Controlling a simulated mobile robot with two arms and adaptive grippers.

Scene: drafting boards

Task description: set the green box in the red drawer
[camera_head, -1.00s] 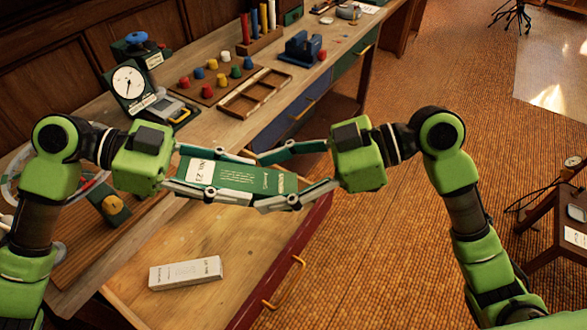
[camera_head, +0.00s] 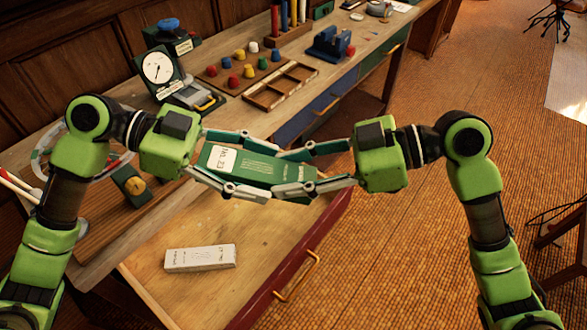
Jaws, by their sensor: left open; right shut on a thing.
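The green box (camera_head: 245,166) with a white label is held in the air between my two grippers. My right gripper (camera_head: 292,172) reaches in from the right and is shut on the box's right part. My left gripper (camera_head: 246,163) is open, with its fingers along either side of the box's left part.
A white box (camera_head: 200,257) lies in the drawer, with bare floor around it. The workbench (camera_head: 225,110) behind carries a dial gauge (camera_head: 158,68), coloured knobs, a wooden tray (camera_head: 280,87) and a blue tool (camera_head: 331,44). A blue drawer (camera_head: 318,108) beyond is closed.

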